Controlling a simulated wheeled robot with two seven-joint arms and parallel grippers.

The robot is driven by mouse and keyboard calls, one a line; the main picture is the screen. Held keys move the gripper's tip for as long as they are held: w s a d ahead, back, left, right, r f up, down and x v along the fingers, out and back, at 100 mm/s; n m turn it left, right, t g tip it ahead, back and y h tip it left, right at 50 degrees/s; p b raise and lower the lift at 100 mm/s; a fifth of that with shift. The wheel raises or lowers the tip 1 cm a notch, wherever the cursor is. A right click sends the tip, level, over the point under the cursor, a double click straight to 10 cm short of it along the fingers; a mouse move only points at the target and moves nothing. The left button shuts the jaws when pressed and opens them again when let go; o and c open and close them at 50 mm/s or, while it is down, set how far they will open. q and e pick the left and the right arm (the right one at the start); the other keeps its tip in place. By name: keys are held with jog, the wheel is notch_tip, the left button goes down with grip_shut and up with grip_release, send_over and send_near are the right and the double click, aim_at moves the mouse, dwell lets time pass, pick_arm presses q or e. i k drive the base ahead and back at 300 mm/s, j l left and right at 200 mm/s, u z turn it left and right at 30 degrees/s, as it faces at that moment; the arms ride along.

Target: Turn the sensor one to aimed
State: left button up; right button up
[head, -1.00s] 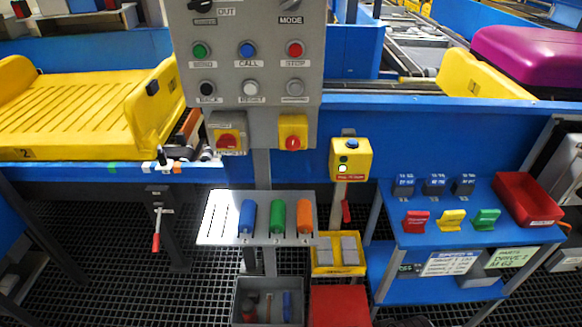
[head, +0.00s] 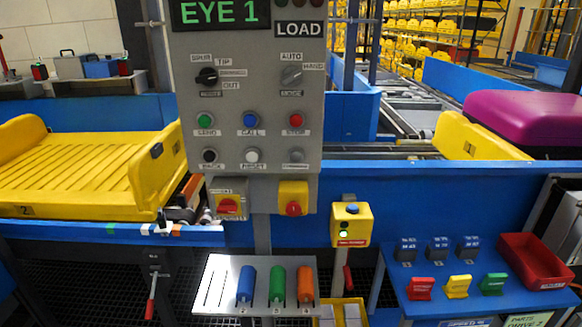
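The display (head: 220,14) at the top of the grey control panel (head: 268,178) reads "EYE 1" in green letters. A small dark fitting (head: 162,218) stands on the blue conveyor edge left of the panel; it may be the sensor, but I cannot tell, nor which way it points. A bracket with a red-handled lever (head: 151,298) hangs below that edge. Neither of my grippers shows in the head view.
A yellow tray (head: 75,170) lies on the conveyor at left; another yellow tray (head: 470,139) with a purple case (head: 535,118) is at right. A shelf with blue, green and orange handles (head: 277,285), a yellow button box (head: 350,224) and a blue table (head: 430,308) stand in front.

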aim_at(161, 219)
jog(key=i+j+u, duration=0.2)
jog(key=j, duration=0.25)
jog(key=i+j+u, duration=0.25)
jog(key=j, duration=0.2)
jog(key=i+j+u, duration=0.2)
jog(key=j, duration=0.2)
